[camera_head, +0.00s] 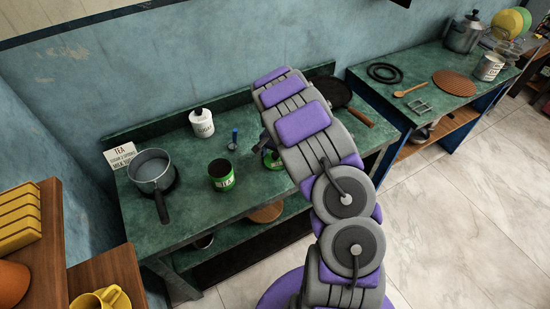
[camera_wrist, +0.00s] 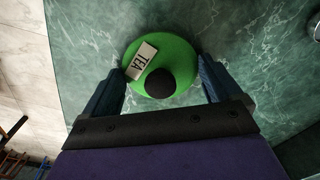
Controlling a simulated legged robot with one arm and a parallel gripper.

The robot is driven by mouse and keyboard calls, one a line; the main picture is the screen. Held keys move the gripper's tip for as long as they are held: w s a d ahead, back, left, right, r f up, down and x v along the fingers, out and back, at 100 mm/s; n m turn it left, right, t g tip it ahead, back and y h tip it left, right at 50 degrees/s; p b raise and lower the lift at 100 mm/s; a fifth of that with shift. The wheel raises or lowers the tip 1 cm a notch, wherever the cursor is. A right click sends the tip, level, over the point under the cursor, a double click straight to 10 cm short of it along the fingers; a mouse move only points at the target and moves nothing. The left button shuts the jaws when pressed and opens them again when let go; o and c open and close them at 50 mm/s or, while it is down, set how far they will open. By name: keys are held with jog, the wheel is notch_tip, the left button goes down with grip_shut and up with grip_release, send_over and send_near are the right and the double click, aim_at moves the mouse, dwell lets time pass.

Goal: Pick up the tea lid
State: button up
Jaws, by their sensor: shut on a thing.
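The tea lid (camera_wrist: 178,63) is a round green disc with a black knob and a white label reading TEA. In the wrist view it sits between the two blue fingers of my gripper (camera_wrist: 160,75), which is shut on it. In the head view a bit of the green lid (camera_head: 271,159) shows beside my gripper (camera_head: 268,146), low over the counter. I cannot tell whether the lid touches the counter. An open green tin (camera_head: 221,178) with a dark inside stands to the left of my gripper.
The green counter (camera_head: 190,216) holds a saucepan (camera_head: 153,168), a white canister (camera_head: 202,122), a small blue object (camera_head: 233,138) and a frying pan (camera_head: 333,92). A sign (camera_head: 122,154) headed TEA stands at the back left. The front of the counter is clear.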

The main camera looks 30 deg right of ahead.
aim_at(275, 155)
jog(key=shift+r, duration=0.1)
notch_tip(275, 155, up, 4)
jog(key=shift+a+f+p, duration=0.1)
jog(key=shift+f+p, duration=0.05)
jog(key=shift+p, duration=0.55)
jog(key=s+a+r+p, duration=0.1)
jog(key=s+a+p, duration=0.1)
jog(key=s, duration=1.3)
jog(key=w+a+r+n+p, duration=0.3)
jog(key=w+a+r+n, duration=0.2)
jog(key=w+a, duration=0.35)
jog(key=w+a+r+n+p, duration=0.3)
jog(key=w+a+r+n, duration=0.15)
jog(key=w+a, duration=0.4)
jog(key=shift+m, duration=0.25)
jog(key=shift+s+a+f+b, duration=0.2)
jog(key=shift+s+f+b, duration=0.1)
jog(key=shift+f, duration=0.6)
jog(key=shift+s+a+f+b, duration=0.25)
jog(key=shift+s+f, duration=0.1)
jog(key=shift+f, duration=0.6)
jog(key=shift+s+a+f+b, duration=0.2)
jog(key=shift+s+f, duration=0.1)
jog(key=shift+f, duration=0.6)
jog(key=shift+r, duration=0.15)
jog(key=shift+f+p, duration=0.2)
jog(key=shift+p, duration=0.15)
